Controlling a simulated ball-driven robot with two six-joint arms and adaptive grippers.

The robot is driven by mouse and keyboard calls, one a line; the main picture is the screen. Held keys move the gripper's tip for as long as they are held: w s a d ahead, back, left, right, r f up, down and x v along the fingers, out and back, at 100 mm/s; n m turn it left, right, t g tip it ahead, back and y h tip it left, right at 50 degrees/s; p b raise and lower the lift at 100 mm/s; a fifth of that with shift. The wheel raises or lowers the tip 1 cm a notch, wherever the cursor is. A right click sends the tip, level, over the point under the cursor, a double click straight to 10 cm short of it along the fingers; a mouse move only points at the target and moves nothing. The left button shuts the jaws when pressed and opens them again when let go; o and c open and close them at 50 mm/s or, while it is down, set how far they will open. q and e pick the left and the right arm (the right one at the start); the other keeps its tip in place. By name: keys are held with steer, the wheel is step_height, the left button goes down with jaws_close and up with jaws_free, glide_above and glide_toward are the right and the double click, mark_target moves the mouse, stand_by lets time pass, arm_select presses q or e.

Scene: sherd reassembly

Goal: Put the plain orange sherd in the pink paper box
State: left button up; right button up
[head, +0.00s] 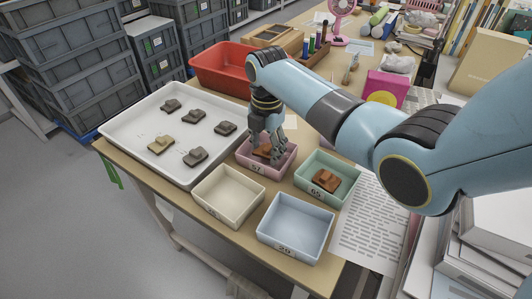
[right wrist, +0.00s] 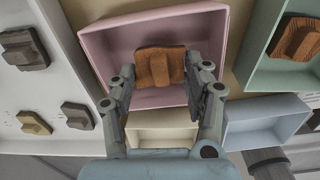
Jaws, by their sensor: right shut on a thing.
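The pink paper box (head: 250,164) stands right of the white tray. My right gripper (head: 265,153) reaches down into it from above. It is shut on the plain orange sherd (right wrist: 160,68), which shows between the two fingers in the right wrist view. In the head view the fingers partly hide the sherd (head: 261,151). The sherd is inside the outline of the pink box (right wrist: 100,50); I cannot tell whether it touches the floor. My left gripper is not in view.
A green box (head: 345,197) to the right holds a brown-orange sherd (head: 326,181). An empty cream box (head: 213,208) and an empty blue box (head: 296,228) stand in front. The white tray (head: 124,131) holds several grey and tan sherds. A red bin (head: 205,74) stands behind.

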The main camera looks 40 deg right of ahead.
mark_target(267, 149)
steer(key=shift+f, duration=0.85)
steer(key=o, duration=1.1)
steer(key=shift+f, duration=0.1)
steer(key=shift+o, duration=0.2)
step_height(267, 149, up, 12)
steer(key=p, duration=0.1)
steer(key=shift+p, duration=0.3)
